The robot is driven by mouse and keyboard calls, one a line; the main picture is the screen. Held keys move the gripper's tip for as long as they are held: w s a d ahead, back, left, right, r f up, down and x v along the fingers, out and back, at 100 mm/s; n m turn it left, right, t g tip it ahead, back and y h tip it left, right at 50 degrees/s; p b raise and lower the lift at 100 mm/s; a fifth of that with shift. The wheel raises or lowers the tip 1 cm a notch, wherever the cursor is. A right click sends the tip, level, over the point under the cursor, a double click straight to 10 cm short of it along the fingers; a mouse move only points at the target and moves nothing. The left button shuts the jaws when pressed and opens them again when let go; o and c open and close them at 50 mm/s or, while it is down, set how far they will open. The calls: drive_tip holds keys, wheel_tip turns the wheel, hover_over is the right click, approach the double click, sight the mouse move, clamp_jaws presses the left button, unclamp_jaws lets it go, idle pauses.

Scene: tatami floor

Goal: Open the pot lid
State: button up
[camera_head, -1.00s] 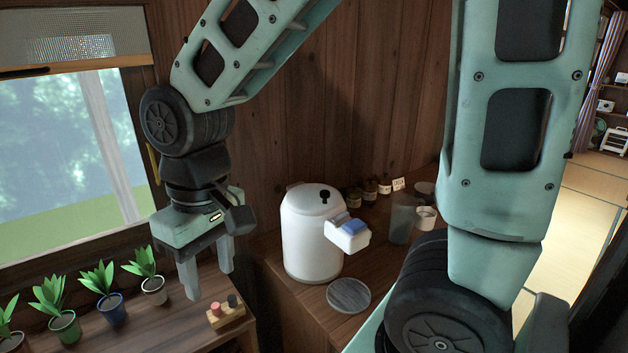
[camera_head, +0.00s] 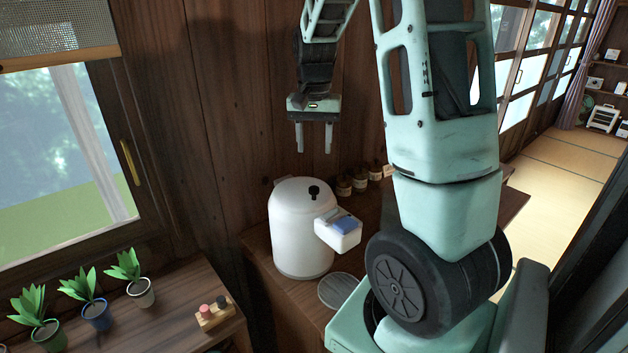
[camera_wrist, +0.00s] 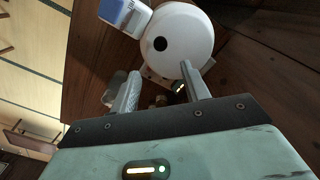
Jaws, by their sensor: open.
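A white pot (camera_head: 302,238) stands upright on a wooden counter, with a small black knob (camera_head: 314,191) on its lid and a spout-like front part with a blue panel (camera_head: 344,227) on its right side. The lid looks closed. My gripper (camera_head: 314,149) is open and empty, pointing down above the pot and apart from the knob. In the wrist view, the pot's round white top (camera_wrist: 183,45) and black knob (camera_wrist: 160,44) show beyond the open fingers (camera_wrist: 160,90).
A round grey disc (camera_head: 338,290) lies in front of the pot. Several small jars (camera_head: 360,184) stand behind it by the wooden wall.

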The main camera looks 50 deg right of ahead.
sight(314, 188)
wheel_tip(314, 188, down, 11)
drive_tip(key=shift+a+f+p, duration=0.1)
drive_tip(key=shift+f+p, duration=0.05)
drive_tip(key=shift+p, duration=0.7)
clamp_jaws()
